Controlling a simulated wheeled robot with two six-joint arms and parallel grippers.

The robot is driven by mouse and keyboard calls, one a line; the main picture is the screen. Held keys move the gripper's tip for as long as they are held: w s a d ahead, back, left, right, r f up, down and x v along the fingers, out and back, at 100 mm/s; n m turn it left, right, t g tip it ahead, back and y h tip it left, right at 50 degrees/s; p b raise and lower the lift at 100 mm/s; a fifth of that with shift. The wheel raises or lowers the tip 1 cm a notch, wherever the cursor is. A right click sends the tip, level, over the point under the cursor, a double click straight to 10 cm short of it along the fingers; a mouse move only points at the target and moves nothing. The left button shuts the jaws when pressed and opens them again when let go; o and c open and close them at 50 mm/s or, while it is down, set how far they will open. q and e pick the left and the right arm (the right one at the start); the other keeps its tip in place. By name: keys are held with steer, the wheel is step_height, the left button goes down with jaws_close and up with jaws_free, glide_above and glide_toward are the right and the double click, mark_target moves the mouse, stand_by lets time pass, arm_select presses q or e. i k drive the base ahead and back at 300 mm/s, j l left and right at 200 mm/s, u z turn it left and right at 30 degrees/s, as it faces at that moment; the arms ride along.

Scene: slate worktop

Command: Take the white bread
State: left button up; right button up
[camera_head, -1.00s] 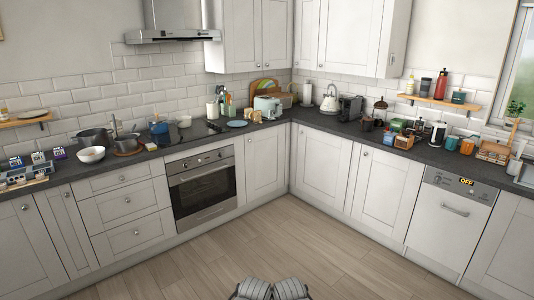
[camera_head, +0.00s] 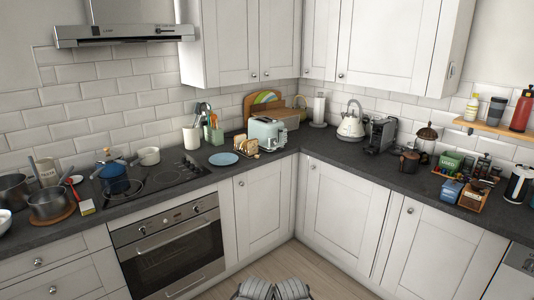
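Slices of bread (camera_head: 246,146) stand on the worktop near the corner, just left of and in front of the pale blue toaster (camera_head: 266,131). They have light crumb and brown crust, and seem to sit upright in a small rack. Which slice is the white bread is too small to tell. Two grey ribbed parts of my own body show at the bottom edge, well away from the bread.
A blue plate (camera_head: 224,159) lies left of the bread, beside the black hob (camera_head: 152,181). A utensil holder (camera_head: 213,136) stands behind the plate. A white kettle (camera_head: 351,121) and a coffee machine (camera_head: 381,136) stand to the right. The floor (camera_head: 300,265) ahead is clear.

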mark_target(239, 139)
steer(key=i, duration=1.25)
steer(key=i+l+u, duration=0.1)
steer(key=i, duration=1.1)
